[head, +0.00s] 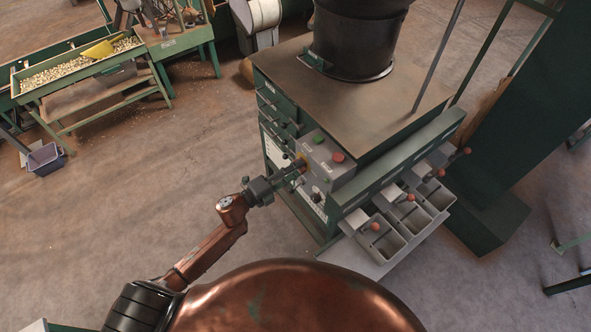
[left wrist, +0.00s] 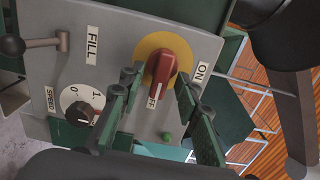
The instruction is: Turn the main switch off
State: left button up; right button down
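The main switch is a red rotary knob (left wrist: 166,68) on a yellow disc (left wrist: 146,46) on a grey panel. An ON label (left wrist: 201,72) is to its right, and an OFF label (left wrist: 153,101) is below it, partly hidden. The knob's handle slants nearly upright in the left wrist view, with a white mark at its lower end near OFF. My left gripper (left wrist: 158,82) is open, its fingertips apart on either side of the knob's lower part; I cannot tell whether they touch it. In the head view my left gripper (head: 291,173) is at the panel, largely covering the switch. My right gripper is not in view.
A SPEED dial (left wrist: 82,112) and a FILL lever (left wrist: 38,43) are close by on the panel. Above it are a green button (head: 318,138) and a red button (head: 338,157). Grey bins (head: 381,240) with orange-knobbed levers stick out at right. Open floor lies left.

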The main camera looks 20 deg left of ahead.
pick_arm(q)
jog(key=v, duration=1.2)
